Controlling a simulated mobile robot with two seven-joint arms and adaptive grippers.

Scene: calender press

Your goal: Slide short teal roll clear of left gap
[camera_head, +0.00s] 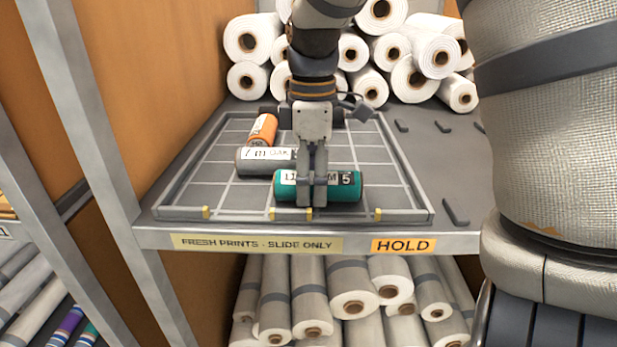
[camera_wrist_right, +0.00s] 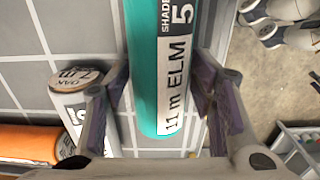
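The short teal roll (camera_head: 345,187), labelled 11 m ELM, shade 5, lies sideways near the front of the gridded tray (camera_head: 416,205). My right gripper (camera_head: 312,200) reaches down over the roll, one finger in front and one behind. My left gripper is out of view.
A grey-white OAK roll (camera_head: 250,160) lies just behind and left of the teal one. An orange roll (camera_head: 262,130) lies further back. White rolls (camera_head: 250,38) are stacked behind the tray. The tray's right side is clear. A HOLD label (camera_head: 403,246) marks the shelf edge.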

